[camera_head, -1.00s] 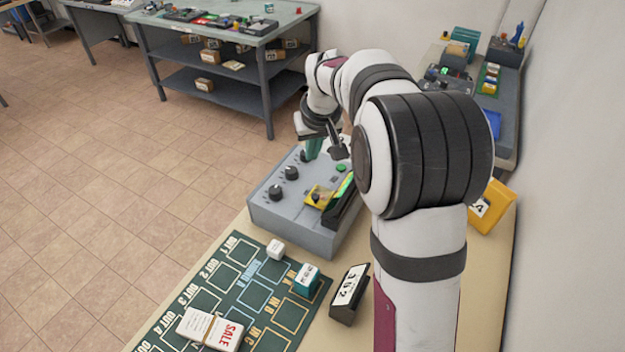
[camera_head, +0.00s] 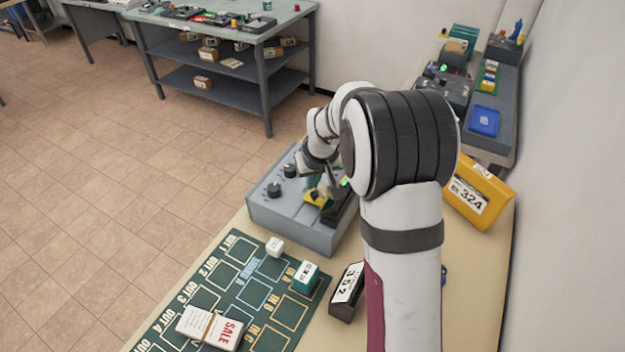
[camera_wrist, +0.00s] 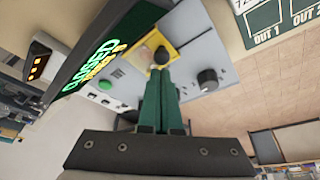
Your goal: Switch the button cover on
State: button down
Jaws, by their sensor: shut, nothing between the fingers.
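A yellow piece with a clear-looking middle, likely the button cover (camera_wrist: 143,52), sits on the grey control box (camera_head: 290,228); it shows in the head view (camera_head: 313,200), partly hidden by my arm. A small black knob (camera_wrist: 161,55) stands on it. My gripper (camera_wrist: 160,72) has green fingers pressed together with nothing between them. Its tips are right at the black knob in the wrist view; I cannot tell whether they touch. In the head view my gripper (camera_head: 311,181) is just above the yellow piece. A dark display (camera_wrist: 105,55) beside it shows green "CLOSED" lettering.
The box also carries black dials (camera_head: 274,190) and a green button (camera_wrist: 105,85). A green mat (camera_head: 225,300) with small boxes lies in front. A black "302" block (camera_head: 347,290) and a yellow "324" case (camera_head: 478,190) are on the table. Open floor is to the left.

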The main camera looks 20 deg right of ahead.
jog(key=s+a, duration=0.3)
jog(key=s, duration=0.1)
jog(key=shift+a, duration=0.4)
jog(key=w, duration=0.3)
jog(key=shift+w+r, duration=0.2)
jog(key=shift+r, duration=0.2)
jog(key=shift+w+r, duration=0.15)
jog(key=shift+r, duration=0.6)
notch_tip(320, 180, up, 8)
send_over(301, 215)
jog(key=shift+w, duration=0.15)
